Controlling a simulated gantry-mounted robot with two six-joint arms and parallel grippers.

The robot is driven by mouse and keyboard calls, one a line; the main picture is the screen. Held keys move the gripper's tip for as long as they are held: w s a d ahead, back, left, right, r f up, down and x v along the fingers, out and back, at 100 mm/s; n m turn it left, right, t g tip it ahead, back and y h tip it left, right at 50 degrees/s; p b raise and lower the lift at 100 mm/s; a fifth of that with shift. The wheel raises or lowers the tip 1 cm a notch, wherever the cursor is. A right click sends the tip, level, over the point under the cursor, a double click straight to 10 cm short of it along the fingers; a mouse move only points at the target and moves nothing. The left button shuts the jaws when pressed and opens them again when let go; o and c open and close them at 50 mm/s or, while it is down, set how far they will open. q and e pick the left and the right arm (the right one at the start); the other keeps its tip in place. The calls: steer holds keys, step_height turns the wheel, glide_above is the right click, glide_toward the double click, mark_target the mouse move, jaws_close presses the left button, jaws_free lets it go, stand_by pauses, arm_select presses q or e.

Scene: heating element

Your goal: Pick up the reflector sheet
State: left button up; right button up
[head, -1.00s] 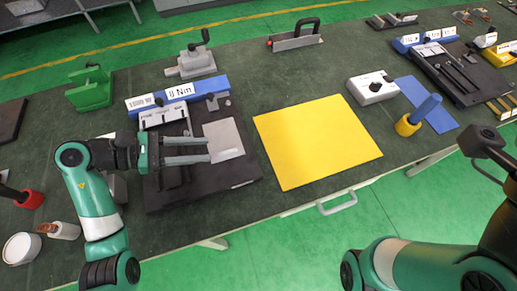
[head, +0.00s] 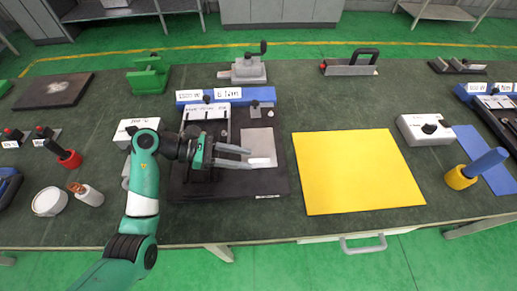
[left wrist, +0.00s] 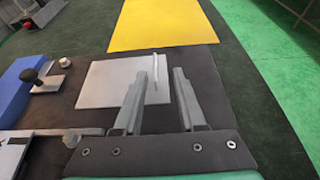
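A thin light-grey square sheet, which I take to be the reflector sheet (head: 257,142), lies flat on the right part of a black fixture plate (head: 235,188) in the head view. A small white tab (head: 260,161) shows by its lower part; in the left wrist view the tab (left wrist: 155,66) looks upright. My left gripper (head: 252,159) is open, its fingertips over the sheet near the tab. In the left wrist view the fingers (left wrist: 170,70) are apart with nothing held, and the left one hides part of the sheet (left wrist: 98,85). My right gripper is not in view.
A blue block with labels (head: 225,95) and a white clamp bar (head: 206,114) stand behind the fixture's left part. A yellow mat (head: 358,172) lies bare to the right. A grey box with a black knob (head: 425,129) stands beyond it.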

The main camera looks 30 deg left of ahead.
mark_target(258, 158)
arm_select(q)
steer(key=b+x, duration=0.1)
steer(key=x, duration=0.1)
steer(key=b+x, duration=0.1)
steer(key=x, duration=0.1)
steer(key=shift+w, duration=0.35)
steer(key=shift+w+d+f, duration=0.1)
steer(key=shift+w+d, duration=0.15)
steer(key=shift+d, duration=0.15)
steer(key=shift+a, duration=0.1)
steer(key=shift+c, duration=0.3)
jaws_close()
